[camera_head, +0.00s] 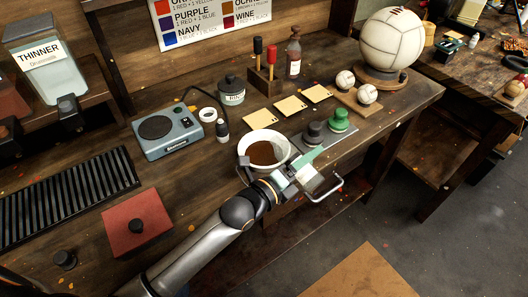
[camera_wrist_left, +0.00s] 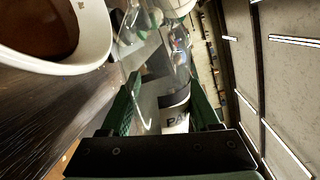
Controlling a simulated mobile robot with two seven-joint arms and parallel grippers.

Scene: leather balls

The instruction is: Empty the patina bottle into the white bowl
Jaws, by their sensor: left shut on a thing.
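The white bowl (camera_head: 243,150) stands on the bench near its front edge, with dark brown stuff inside. It also shows at the upper left of the left wrist view (camera_wrist_left: 95,45). My left gripper (camera_head: 306,170) is just right of the bowl, by the bench's front edge. It is shut on a clear bottle with a white label (camera_wrist_left: 175,118) reading "PA", which I take as the patina bottle. The bottle sits between the green fingers in the wrist view. Its tilt and the level inside are unclear. My right gripper is not in view.
Dark and green knobbed pieces (camera_head: 338,121) stand close behind the gripper. A blue-grey device (camera_head: 167,132) and a small dark bottle (camera_head: 222,130) are left of the bowl. Yellow cards (camera_head: 290,105) lie behind it. A large white ball (camera_head: 390,40) stands at the back right.

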